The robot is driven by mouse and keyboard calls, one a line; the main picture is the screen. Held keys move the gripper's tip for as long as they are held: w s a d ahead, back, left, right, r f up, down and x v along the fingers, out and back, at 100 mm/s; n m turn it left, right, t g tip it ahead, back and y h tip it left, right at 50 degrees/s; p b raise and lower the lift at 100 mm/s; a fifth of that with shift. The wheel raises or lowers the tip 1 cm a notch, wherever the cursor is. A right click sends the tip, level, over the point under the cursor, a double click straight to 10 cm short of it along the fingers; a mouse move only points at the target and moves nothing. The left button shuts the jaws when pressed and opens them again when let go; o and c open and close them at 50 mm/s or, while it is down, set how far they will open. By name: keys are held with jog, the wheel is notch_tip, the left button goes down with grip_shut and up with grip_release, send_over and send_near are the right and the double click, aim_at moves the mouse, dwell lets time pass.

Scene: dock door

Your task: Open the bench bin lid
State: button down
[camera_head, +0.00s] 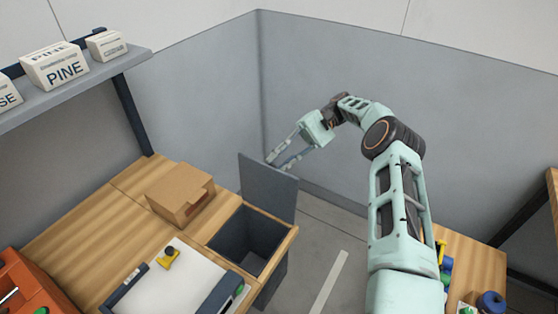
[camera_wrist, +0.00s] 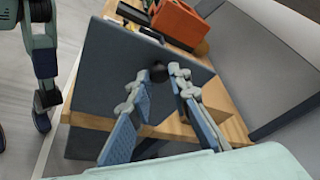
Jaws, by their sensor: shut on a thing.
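The bench bin (camera_head: 236,232) is a dark grey box set into the front right part of the wooden bench, and its mouth is uncovered. Its lid (camera_head: 268,188) is a flat grey panel standing about upright at the far edge of the mouth. The lid also shows large in the wrist view (camera_wrist: 105,75), with a small black knob (camera_wrist: 158,73) near its edge. My gripper (camera_head: 271,160) reaches the lid's upper part from behind. In the wrist view its fingertips (camera_wrist: 159,75) are on either side of the knob, shut on it. In the head view the knob is hidden.
A cardboard box (camera_head: 180,194) sits on the bench left of the bin. A white board (camera_head: 180,280) with a yellow piece lies in front of it. An orange bin (camera_head: 25,285) is at lower left. A shelf (camera_head: 70,85) with labelled boxes hangs above. Grey partitions stand behind my arm.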

jog(key=c, duration=1.8)
grip_release()
notch_tip(320, 180, up, 10)
jog(key=shift+s, duration=0.15)
